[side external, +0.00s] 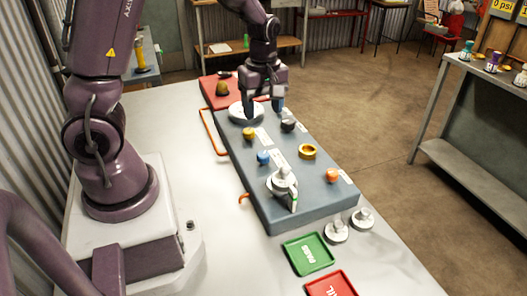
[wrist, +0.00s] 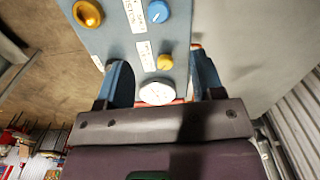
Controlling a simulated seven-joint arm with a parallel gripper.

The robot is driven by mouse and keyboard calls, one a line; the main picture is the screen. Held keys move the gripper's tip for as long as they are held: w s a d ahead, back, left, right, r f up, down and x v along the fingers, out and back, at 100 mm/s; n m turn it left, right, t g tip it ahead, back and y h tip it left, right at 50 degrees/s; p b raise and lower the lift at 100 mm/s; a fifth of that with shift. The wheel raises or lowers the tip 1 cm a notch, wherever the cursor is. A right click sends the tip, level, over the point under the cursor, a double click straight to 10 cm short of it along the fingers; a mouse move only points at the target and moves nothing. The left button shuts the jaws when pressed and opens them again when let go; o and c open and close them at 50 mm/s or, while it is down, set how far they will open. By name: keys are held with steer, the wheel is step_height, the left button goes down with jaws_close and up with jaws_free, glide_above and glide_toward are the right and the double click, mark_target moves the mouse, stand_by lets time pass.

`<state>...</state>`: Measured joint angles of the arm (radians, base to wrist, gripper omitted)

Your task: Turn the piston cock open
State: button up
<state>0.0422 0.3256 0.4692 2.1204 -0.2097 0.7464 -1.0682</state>
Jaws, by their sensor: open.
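The blue-grey panel (side external: 262,208) carries several knobs and a silver-white lever fitting (side external: 283,181) at its near end. No readable label shows which fitting is the piston cock. My gripper (side external: 263,108) is over the far end of the panel, pointing down, with its fingers apart and nothing seen held. Beside it is a white round disc (side external: 240,114), which also shows between the blue fingers in the wrist view (wrist: 157,93). A yellow knob (side external: 249,133) and a black knob (side external: 288,125) are close to the gripper. The lever fitting is well away from it.
A blue knob (side external: 263,157), a gold ring (side external: 308,151) and an orange knob (side external: 333,175) stand on the panel. Two white fittings (side external: 336,232) (side external: 363,219), a green tray (side external: 308,253) and a red tray (side external: 331,284) are off the near end. A red mat (side external: 209,86) lies beyond the panel.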

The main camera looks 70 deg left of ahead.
mark_target(263, 154)
steer(key=shift+n, duration=0.6)
step_height(263, 154, down, 13)
steer(key=c, duration=0.9)
